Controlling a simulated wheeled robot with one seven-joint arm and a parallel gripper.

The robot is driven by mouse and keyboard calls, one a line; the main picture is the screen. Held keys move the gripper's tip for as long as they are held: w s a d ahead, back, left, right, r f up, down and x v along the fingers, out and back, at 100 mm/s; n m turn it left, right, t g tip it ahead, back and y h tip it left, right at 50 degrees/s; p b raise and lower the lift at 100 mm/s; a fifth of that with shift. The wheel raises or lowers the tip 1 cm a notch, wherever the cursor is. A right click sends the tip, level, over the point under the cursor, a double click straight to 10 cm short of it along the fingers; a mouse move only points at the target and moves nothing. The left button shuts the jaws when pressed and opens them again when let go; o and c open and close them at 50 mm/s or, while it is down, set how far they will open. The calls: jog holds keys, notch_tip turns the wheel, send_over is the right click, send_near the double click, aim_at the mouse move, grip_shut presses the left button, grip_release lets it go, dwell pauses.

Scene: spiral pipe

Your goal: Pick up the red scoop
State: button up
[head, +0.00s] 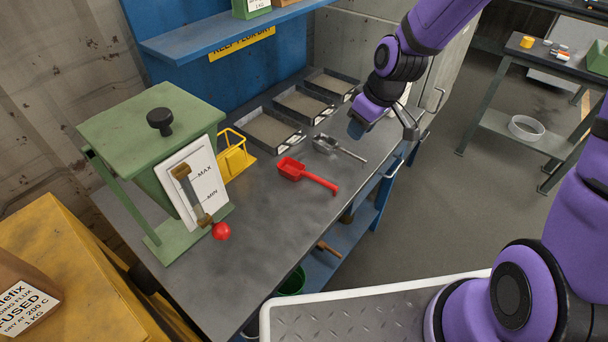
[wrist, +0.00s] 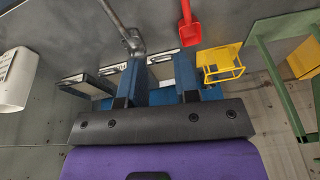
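The red scoop (head: 293,170) lies on the grey workbench, its handle pointing right toward the front edge. In the wrist view the red scoop (wrist: 190,35) shows at the top, right of centre, its handle cut off by the frame edge. My gripper (head: 384,131) is above the far right part of the bench, right of and beyond the red scoop. Its two fingers are spread apart with nothing between them in the wrist view (wrist: 160,76). It is not touching the red scoop.
A yellow wire holder (head: 234,158) and a green box with a red-knobbed lever (head: 150,130) stand to the left. A blue shelf (head: 215,40) overhangs the back. The bench front is clear.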

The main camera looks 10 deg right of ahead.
jog(key=n+y, duration=0.1)
jog(key=y, duration=0.1)
send_near(315, 176)
jog(key=w, duration=0.1)
jog(key=shift+g, duration=0.4)
jog(key=shift+x, duration=5.35)
jog(key=shift+s+d, duration=0.1)
jog(key=shift+s, duration=0.05)
grip_shut()
